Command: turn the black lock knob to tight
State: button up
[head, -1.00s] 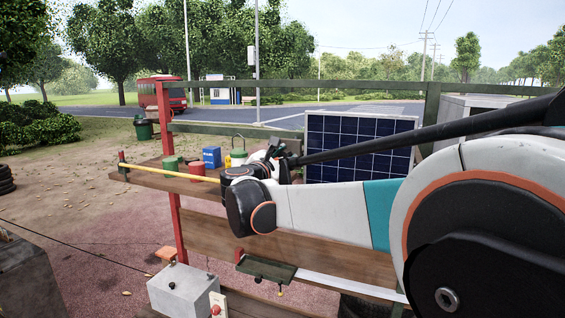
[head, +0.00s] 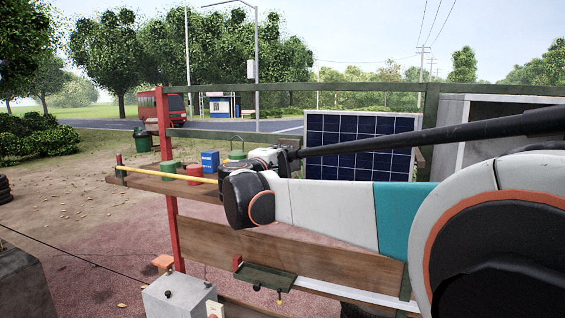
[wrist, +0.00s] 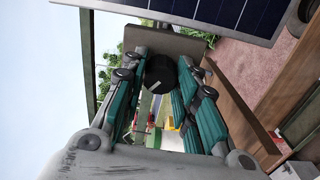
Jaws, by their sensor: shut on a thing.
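The black lock knob (wrist: 160,72) shows in the wrist view as a dark round piece between the two fingers. Behind it is a flat grey-brown plate (wrist: 165,38). My gripper (wrist: 162,78) has teal-padded fingers, one on each side of the knob, and is shut on it. Any mark for tight or loose on the knob cannot be made out. In the head view my own arm hides the knob and most of the gripper, near the right end of the wooden shelf (head: 145,182).
On the shelf stand a green can (head: 168,167), a red can (head: 194,173) and a blue container (head: 210,161), with a yellow rod (head: 165,175) along it. A solar panel (head: 355,145) stands behind my arm. A grey box (head: 180,300) sits low in front.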

jog(key=m+b, duration=0.2)
jog(key=m, duration=0.8)
jog(key=shift+f+m, duration=0.15)
jog(key=shift+m, duration=0.15)
dwell(0.5)
jog(key=o, duration=1.1)
jog(key=shift+c, duration=0.2)
jog(key=shift+r, duration=0.2)
notch_tip(320, 180, up, 10)
